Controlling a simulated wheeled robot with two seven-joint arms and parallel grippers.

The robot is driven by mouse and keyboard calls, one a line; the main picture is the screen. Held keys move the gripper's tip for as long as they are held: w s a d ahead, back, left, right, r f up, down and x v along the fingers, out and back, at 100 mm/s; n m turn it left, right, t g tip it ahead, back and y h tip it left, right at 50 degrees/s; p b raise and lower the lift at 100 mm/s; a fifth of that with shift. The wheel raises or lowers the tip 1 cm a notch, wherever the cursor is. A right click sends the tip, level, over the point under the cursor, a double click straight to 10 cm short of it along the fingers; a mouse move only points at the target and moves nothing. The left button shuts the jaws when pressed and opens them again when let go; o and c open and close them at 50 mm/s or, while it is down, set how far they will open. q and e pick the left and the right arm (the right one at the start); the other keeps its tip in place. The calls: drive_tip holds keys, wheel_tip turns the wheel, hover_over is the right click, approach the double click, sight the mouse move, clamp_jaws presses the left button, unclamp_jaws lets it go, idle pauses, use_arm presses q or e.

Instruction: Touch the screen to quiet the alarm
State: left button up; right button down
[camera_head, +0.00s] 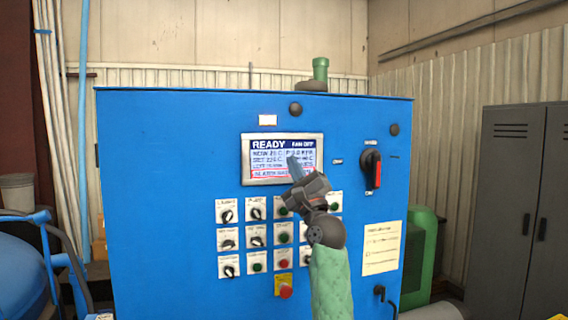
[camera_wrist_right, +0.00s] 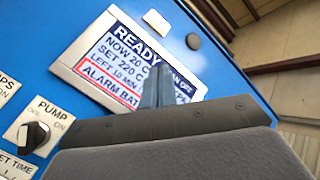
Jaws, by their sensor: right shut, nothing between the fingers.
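The screen (camera_head: 268,148) is set in a light frame on the blue control panel. It reads READY, with temperature lines and a red-outlined ALARM line at the bottom. My right gripper (camera_head: 294,163) is shut and empty, its fingertips in front of the screen's lower right part. In the right wrist view the screen (camera_wrist_right: 112,62) is tilted, and my gripper's fingers (camera_wrist_right: 158,85) cover part of its right side and the end of the ALARM line. I cannot tell whether the fingertips touch the glass. My left gripper is not in view.
Several knobs and buttons sit below the screen, including a PUMP knob (camera_wrist_right: 33,135) and a red button (camera_head: 286,291). A red-and-black rotary switch (camera_head: 371,170) is to the right. A grey locker (camera_head: 518,200) stands at the right, and a blue vessel (camera_head: 22,265) at the left.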

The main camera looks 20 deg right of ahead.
sight(282, 148)
drive_tip(key=shift+w, duration=1.7)
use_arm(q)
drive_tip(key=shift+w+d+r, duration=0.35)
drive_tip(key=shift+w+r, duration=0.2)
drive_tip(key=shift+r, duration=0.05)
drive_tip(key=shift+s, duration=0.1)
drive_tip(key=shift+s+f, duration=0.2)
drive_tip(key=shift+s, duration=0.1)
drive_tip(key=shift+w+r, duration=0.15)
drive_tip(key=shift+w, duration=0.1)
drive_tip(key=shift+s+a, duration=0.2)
